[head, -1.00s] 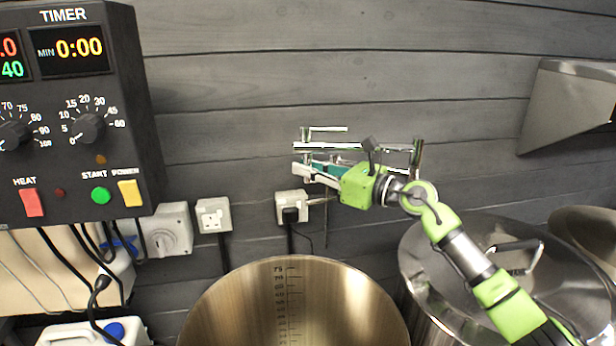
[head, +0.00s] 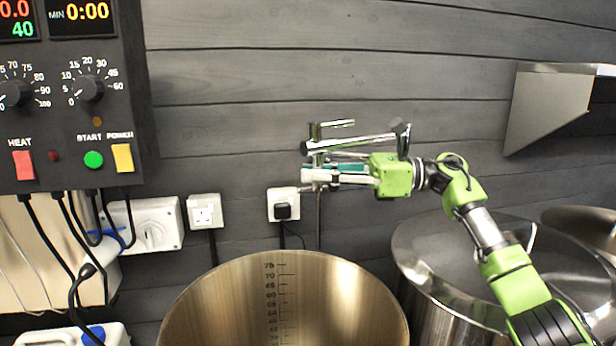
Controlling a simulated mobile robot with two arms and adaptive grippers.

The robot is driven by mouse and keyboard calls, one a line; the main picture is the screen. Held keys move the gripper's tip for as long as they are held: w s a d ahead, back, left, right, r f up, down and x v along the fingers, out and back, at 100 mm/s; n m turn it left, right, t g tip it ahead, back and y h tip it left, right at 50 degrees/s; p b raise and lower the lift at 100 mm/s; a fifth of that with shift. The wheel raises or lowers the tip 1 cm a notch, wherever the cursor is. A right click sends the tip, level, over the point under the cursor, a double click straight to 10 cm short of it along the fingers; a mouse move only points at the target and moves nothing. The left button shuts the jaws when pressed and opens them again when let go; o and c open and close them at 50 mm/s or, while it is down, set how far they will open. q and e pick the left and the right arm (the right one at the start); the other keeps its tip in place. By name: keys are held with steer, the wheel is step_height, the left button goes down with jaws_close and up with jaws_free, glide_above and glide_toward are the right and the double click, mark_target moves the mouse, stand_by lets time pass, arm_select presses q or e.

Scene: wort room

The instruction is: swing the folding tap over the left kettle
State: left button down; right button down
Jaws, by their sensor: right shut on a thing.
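The chrome folding tap (head: 352,142) is on the grey plank wall, above and behind the open left kettle (head: 215,300). Its long tube runs sideways, with an upright joint at its left and a short end piece at its right. My right gripper (head: 314,176) reaches in from the right, just below the tube. It is shut on the folding tap near the left joint; its fingers partly hide the grip. The left kettle is steel with a marked scale inside. My left gripper is not in view.
A control box (head: 75,120) hangs at the left. Sockets with cables (head: 206,211) are on the wall. A steel hood (head: 545,108) juts out at upper right.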

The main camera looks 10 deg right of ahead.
steer(key=shift+s+d+n+g, duration=0.25)
steer(key=shift+s+g, duration=0.15)
steer(key=shift+s, duration=0.1)
steer(key=shift+s+d+n+g, duration=0.15)
steer(key=shift+s+n+g, duration=0.1)
steer(key=shift+s+g, duration=0.2)
steer(key=c, duration=2)
jaws_free()
steer(key=shift+s, duration=0.1)
steer(key=d, duration=0.4)
steer(key=s+d, duration=0.1)
steer(key=d, duration=0.3)
steer(key=s+d, duration=0.1)
steer(key=d, duration=0.3)
steer(key=shift+f, duration=0.1)
